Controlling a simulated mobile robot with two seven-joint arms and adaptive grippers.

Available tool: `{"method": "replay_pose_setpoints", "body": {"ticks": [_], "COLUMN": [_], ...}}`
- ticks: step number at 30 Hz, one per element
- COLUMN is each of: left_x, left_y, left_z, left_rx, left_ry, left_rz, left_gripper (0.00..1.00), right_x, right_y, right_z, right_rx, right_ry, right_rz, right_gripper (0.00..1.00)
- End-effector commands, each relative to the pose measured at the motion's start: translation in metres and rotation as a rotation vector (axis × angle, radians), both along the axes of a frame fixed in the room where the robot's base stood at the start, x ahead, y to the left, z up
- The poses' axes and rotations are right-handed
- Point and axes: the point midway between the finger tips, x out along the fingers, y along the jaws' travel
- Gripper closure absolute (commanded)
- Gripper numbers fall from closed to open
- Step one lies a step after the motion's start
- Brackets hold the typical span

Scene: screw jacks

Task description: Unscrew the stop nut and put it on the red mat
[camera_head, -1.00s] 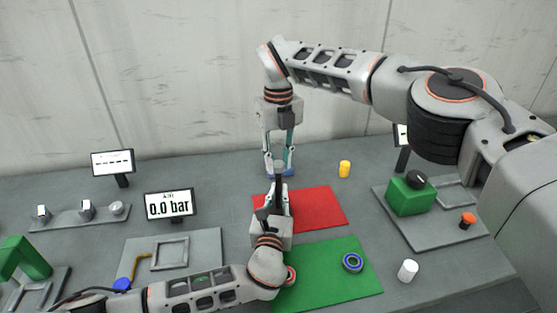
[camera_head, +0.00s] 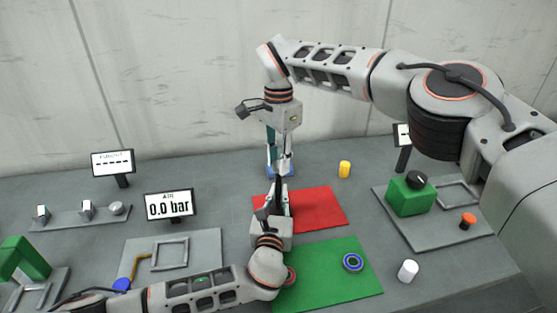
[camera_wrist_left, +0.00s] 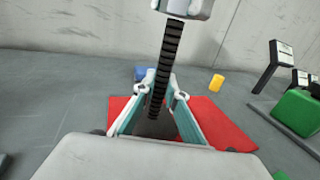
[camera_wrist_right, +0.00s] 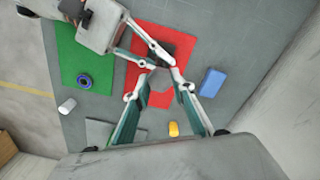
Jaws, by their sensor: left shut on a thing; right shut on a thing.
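The stop nut (camera_wrist_right: 161,88) is a grey hexagonal piece between the fingers of my right gripper (camera_wrist_right: 158,92) in the right wrist view. In the head view that gripper (camera_head: 280,172) points down from above, shut on the nut. A dark threaded spindle (camera_wrist_left: 165,60) rises in the left wrist view to a pale grey part at the top edge. My left gripper (camera_head: 278,190) is shut on the dark jack body (camera_wrist_left: 155,126), below the right one. The red mat (camera_head: 318,208) lies under and beside the jack. Whether the nut is clear of the thread is hidden.
A blue block (camera_wrist_right: 213,82) and a yellow cylinder (camera_head: 344,169) stand near the red mat. A green mat (camera_head: 325,285) with a blue ring (camera_head: 353,262) lies in front, a white cylinder (camera_head: 408,270) to its right. The red mat's right half is clear.

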Motion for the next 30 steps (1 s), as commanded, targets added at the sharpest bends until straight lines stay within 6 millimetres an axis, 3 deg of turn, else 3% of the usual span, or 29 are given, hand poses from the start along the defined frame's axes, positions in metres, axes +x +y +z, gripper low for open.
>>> {"method": "replay_pose_setpoints", "body": {"ticks": [9, 15, 28, 29, 30], "left_x": [0.0006, 0.0006, 0.0008, 0.0008, 0.0008], "left_y": [0.0012, 0.0014, 0.0017, 0.0017, 0.0018], "left_z": [-0.0006, -0.0007, -0.0008, -0.0008, -0.0008], "left_rx": [0.001, 0.001, 0.001, 0.001, 0.001], "left_ry": [0.001, 0.001, 0.001, 0.001, 0.001], "left_rz": [0.002, 0.003, 0.003, 0.003, 0.003], "left_gripper": [1.00, 1.00, 1.00, 1.00, 1.00], "right_x": [0.0001, 0.0000, -0.0002, -0.0002, -0.0002], "right_y": [-0.0007, -0.0008, -0.0008, -0.0008, -0.0008], "right_z": [0.0003, 0.0008, 0.0007, 0.0007, 0.0006], "right_rx": [-0.002, -0.002, -0.001, -0.001, -0.001], "right_ry": [0.001, -0.001, -0.001, -0.001, -0.001], "right_rz": [0.564, 0.848, 0.939, 0.939, 0.939], "right_gripper": [1.00, 1.00, 1.00, 0.71, 0.61]}}
